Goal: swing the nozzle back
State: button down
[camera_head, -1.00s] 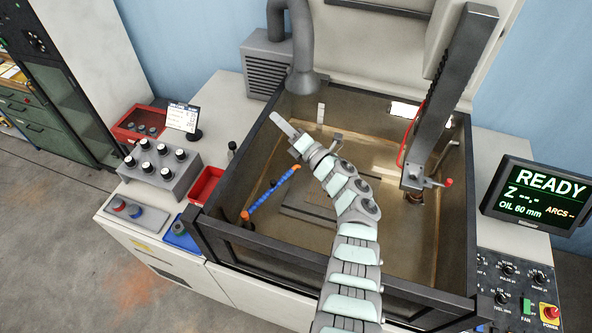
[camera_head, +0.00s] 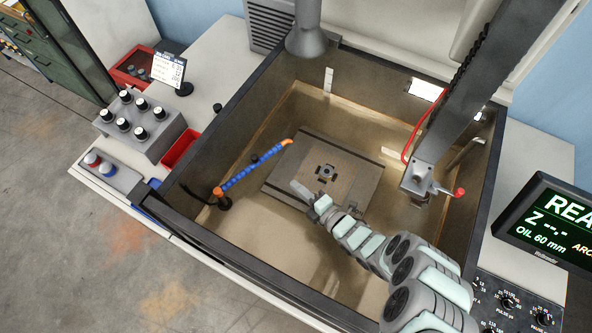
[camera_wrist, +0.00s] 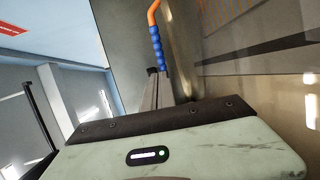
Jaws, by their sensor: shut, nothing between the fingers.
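The nozzle is a blue segmented hose (camera_head: 252,172) with an orange tip and an orange base, standing in the left part of the tank (camera_head: 240,228). Its tip points right and toward the back, near the left edge of the work plate. It also shows in the wrist view, its blue segments (camera_wrist: 158,48) upright beyond my gripper. My gripper (camera_head: 297,188) is shut and empty, over the front part of the work plate, to the right of the hose and apart from it. In the wrist view the hose's base is hidden behind my gripper.
The work plate (camera_head: 350,205) with a small central fixture (camera_head: 326,172) lies on the tank floor. The machine head (camera_head: 425,178) with a red-ended lever hangs at right. A grey duct (camera_head: 306,35) hangs at the back. The tank's front wall stands between floor and bench edge.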

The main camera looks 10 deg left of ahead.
aim_at(266, 159)
jog(key=x, duration=1.2)
jog(key=shift+a+b, duration=0.2)
jog(key=shift+b, duration=0.2)
jog(key=shift+w+a+f, duration=0.1)
jog(key=shift+w+a, duration=0.25)
jog(key=shift+a, duration=0.05)
jog(key=a+b, duration=0.1)
jog(key=b, duration=0.2)
jog(key=w+n+g+y+b, duration=0.1)
jog(key=b, duration=0.2)
jog(key=shift+w+a+f+g, duration=0.3)
jog(key=shift+a+f, duration=0.05)
jog(key=shift+f, duration=0.05)
jog(key=w+a+b, duration=0.1)
jog(key=a, duration=0.1)
jog(key=w+a+b, duration=0.1)
jog(key=shift+w+a+r+b, duration=0.2)
jog(key=shift+a+r+b, duration=0.05)
jog(key=shift+a+b, duration=0.15)
jog(key=shift+r, duration=0.1)
